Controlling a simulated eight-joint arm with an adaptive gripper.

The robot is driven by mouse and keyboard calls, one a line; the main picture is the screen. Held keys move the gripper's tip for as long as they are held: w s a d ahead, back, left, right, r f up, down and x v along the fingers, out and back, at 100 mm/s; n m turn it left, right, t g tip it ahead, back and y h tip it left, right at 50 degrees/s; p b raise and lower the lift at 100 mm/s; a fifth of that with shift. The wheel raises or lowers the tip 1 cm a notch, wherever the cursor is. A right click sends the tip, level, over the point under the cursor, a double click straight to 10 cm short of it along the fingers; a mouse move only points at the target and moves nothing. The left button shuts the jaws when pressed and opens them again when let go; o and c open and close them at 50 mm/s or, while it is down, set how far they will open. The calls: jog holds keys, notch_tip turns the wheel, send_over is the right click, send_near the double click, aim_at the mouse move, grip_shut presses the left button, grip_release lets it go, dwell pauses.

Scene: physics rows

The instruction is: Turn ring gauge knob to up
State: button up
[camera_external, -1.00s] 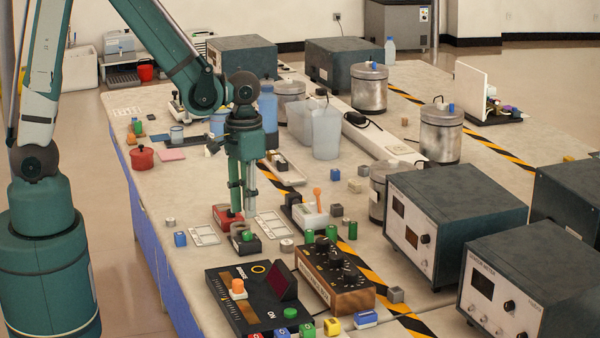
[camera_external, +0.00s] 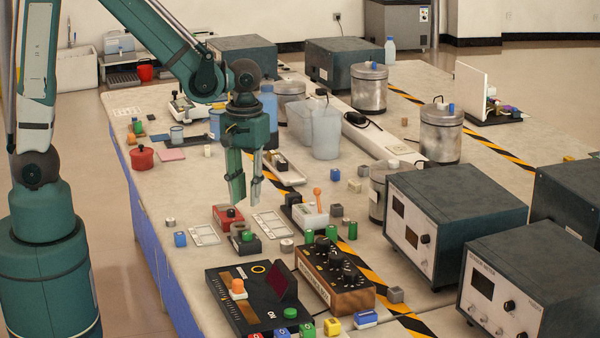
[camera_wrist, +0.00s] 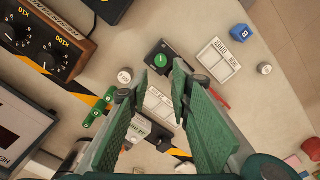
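No label reading "ring gauge" is legible, so I cannot tell for certain which knob it is. A small red box (camera_external: 221,218) with a black knob (camera_external: 231,212) on top sits on the table below my gripper (camera_external: 246,204). A dark box with a green round top (camera_external: 247,237) is just in front of it; its green top (camera_wrist: 161,60) also shows beyond the fingertips in the wrist view. My gripper (camera_wrist: 167,72) is empty, its fingers apart, above the red box and touching nothing. In the wrist view the red box is mostly hidden by the right finger.
Label cards (camera_external: 272,225) lie beside the boxes. A wooden-sided box (camera_external: 335,280) with several dials and a black panel (camera_external: 232,300) stand in front. Grey instruments (camera_external: 455,220) stand at the right. A blue cube (camera_external: 180,239) sits at the left.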

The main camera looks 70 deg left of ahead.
jog(key=shift+s+r+n+b, duration=0.1)
jog(key=shift+r+n+b, duration=0.25)
jog(key=shift+n, duration=0.8)
jog(key=shift+w+r+n+b, duration=0.1)
jog(key=shift+r+n+b, duration=0.25)
jog(key=shift+n, duration=0.75)
jog(key=shift+s+r+n+b, duration=0.1)
jog(key=shift+r+n+b, duration=0.2)
jog(key=shift+n, duration=0.85)
jog(key=shift+r, duration=0.1)
jog(key=shift+s+r, duration=0.1)
jog(key=s+a+r+m+t, duration=0.7)
jog(key=s+r+m, duration=0.5)
jog(key=m, duration=0.3)
jog(key=shift+s+a+r, duration=0.25)
jog(key=shift+a+r, duration=0.1)
jog(key=shift+a, duration=0.3)
